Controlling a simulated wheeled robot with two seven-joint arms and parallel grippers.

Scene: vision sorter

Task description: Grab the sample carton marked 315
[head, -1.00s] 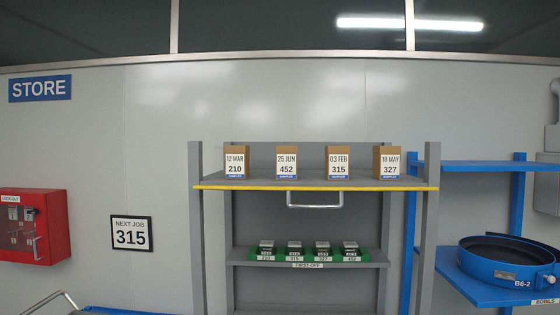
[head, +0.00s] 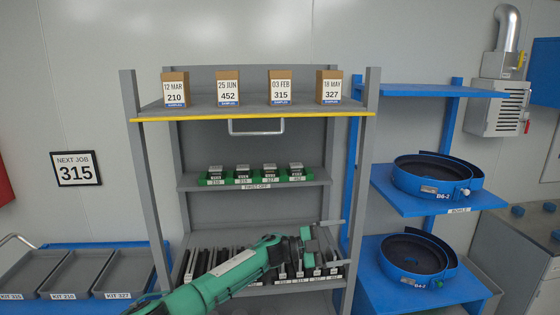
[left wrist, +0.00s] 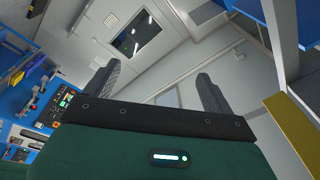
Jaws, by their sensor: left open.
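The carton marked 315 (head: 280,88) is a small brown box with a white label, also reading 03 FEB. It stands upright on the grey rack's top shelf (head: 200,110), third from the left. Beside it stand cartons 210 (head: 175,90), 452 (head: 228,89) and 327 (head: 329,87), with gaps between them. My left gripper (head: 335,243) is open and empty, well below the cartons, in front of the rack's lower shelf. Its two spread fingers show in the left wrist view (left wrist: 157,85), with no carton between them. My right gripper is out of view.
A yellow edge (head: 250,115) and a metal handle (head: 256,127) front the top shelf. Small green-based items (head: 255,176) line the middle shelf. Blue bowls (head: 437,176) stand on blue shelves at right; grey kit trays (head: 70,272) are at left. A sign (head: 76,168) reads NEXT JOB 315.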

